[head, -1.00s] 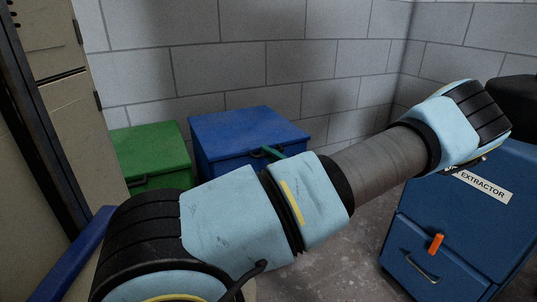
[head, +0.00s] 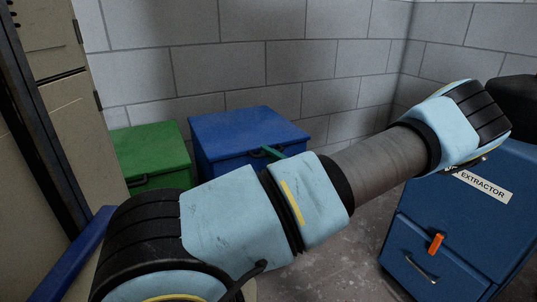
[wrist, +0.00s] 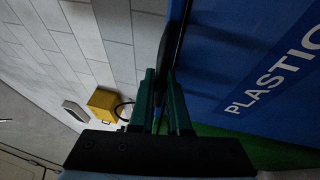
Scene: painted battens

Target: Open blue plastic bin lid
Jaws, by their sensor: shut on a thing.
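The blue plastic bin (head: 240,130) stands against the wall in the head view, its lid lying flat and closed. In the wrist view, its blue face (wrist: 250,80) fills the right side and carries white "PLASTIC" lettering. My gripper (wrist: 168,85) has teal fingers on both sides of a dark strip at the bin's edge, which looks like the lid handle (wrist: 177,45). The fingers are shut on it. In the head view, a teal finger (head: 272,152) shows at the front of the lid, beside the black handle; my arm hides most of the bin's front.
A green bin (head: 150,155) stands close on the left of the blue one. A blue cabinet (head: 455,230) with an "EXTRACTOR" label is at the right. A yellow box (wrist: 105,103) shows in the wrist view. Bare floor (head: 335,250) lies between bin and cabinet.

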